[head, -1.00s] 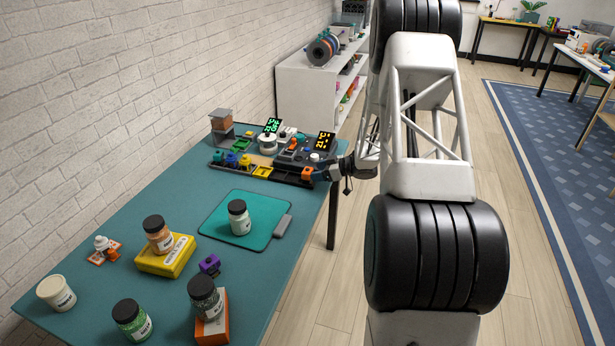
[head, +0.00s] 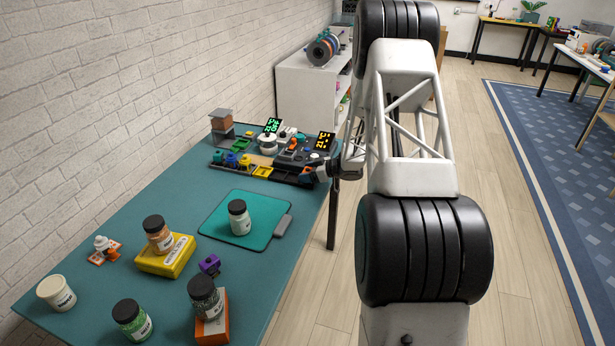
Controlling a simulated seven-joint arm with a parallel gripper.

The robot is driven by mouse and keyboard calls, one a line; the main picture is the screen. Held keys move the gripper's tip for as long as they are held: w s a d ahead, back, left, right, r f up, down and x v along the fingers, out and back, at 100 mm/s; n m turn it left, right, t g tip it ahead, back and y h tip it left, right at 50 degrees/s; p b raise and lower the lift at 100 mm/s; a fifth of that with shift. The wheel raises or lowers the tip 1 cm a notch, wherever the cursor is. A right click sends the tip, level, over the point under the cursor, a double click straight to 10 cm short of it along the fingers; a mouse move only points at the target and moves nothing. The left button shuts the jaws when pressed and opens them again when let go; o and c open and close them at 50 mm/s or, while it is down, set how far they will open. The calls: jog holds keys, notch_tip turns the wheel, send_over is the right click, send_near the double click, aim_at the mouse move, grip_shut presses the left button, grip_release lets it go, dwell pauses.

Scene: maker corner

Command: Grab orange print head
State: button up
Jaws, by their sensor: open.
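The orange print head (head: 306,170) sits at the right end of the front row of a dark tool tray (head: 283,177), at the far end of the teal table. It is small in the head view and partly hidden by my gripper. My gripper (head: 313,171) is open, right at the print head from its right side. I cannot tell whether the fingers are around it or only beside it. Teal (head: 218,157), blue (head: 231,159) and yellow (head: 244,162) heads stand in the same row to the left.
Several jars, a teal mat (head: 215,220), a yellow box (head: 160,262) and a purple part (head: 210,265) occupy the nearer table. A brick wall runs along the left.

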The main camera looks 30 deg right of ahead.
aim_at(308, 170)
dwell(0.4)
jog(key=c, duration=0.7)
jog(key=shift+r, duration=0.15)
jog(key=shift+c, duration=0.2)
jog(key=shift+r, duration=0.85)
jog(key=shift+s+a+r, duration=0.1)
jog(key=shift+s+r, duration=0.25)
jog(key=shift+r, duration=0.45)
jog(key=s+a, duration=0.2)
jog(key=s, duration=0.5)
jog(key=s+a+r, duration=0.1)
jog(key=s+a, duration=0.1)
jog(key=s, duration=0.5)
jog(key=shift+s+a+r, duration=0.15)
jog(key=shift+s+a, duration=0.15)
jog(key=shift+a, duration=0.05)
